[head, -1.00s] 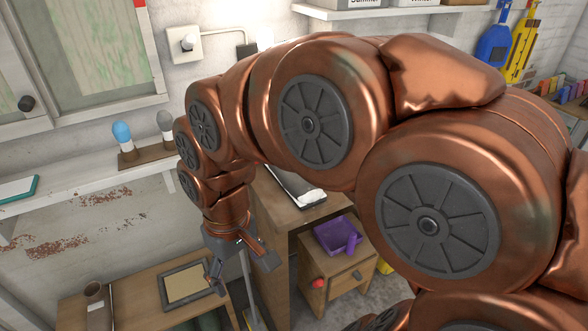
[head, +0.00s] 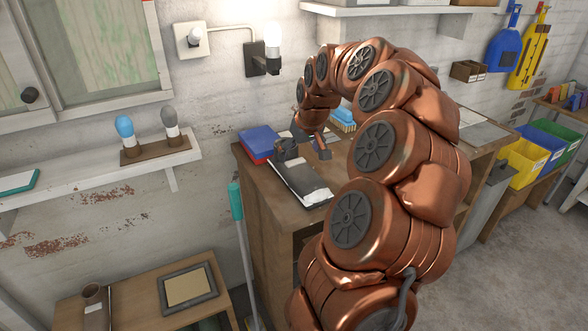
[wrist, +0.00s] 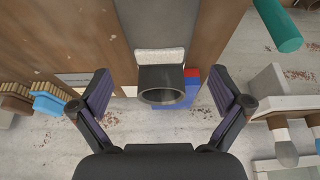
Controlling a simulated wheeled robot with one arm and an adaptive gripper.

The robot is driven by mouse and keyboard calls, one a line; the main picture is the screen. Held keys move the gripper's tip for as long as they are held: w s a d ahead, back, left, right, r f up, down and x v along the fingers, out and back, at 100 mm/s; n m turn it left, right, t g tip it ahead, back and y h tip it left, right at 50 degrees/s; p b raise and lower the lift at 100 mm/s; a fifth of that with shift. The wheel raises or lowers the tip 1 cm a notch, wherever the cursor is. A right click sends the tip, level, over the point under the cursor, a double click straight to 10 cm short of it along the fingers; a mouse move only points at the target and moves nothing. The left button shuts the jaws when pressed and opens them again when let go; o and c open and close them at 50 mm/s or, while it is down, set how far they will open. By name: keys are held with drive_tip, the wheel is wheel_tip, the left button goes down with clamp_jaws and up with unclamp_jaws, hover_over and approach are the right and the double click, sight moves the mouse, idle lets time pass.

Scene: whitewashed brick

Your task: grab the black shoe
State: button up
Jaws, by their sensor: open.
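No shoe shape is plain to me. A black thing with a whitish end (head: 297,178) lies on the wooden bench and may be the black shoe. In the wrist view a black piece with a round dark mouth and a pale block behind it (wrist: 162,76) shows between my fingers, apart from both; it seems to be the same thing. My gripper (head: 304,153) is open and empty over the far part of it. In the wrist view its two fingers (wrist: 160,84) stand wide apart.
A blue and red stack (head: 258,142) lies to the left on the bench (head: 262,200). A blue brush (head: 343,119) lies behind my gripper. A teal-topped handle (head: 236,205) stands left of the bench. A lamp (head: 271,50) sits on the wall above.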

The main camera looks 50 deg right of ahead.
sight(295, 163)
drive_tip(key=shift+p+x, duration=0.9)
drive_tip(key=shift+x, duration=2.7)
drive_tip(key=shift+c, duration=0.2)
drive_tip(key=shift+r, duration=0.1)
drive_tip(key=c, duration=1.1)
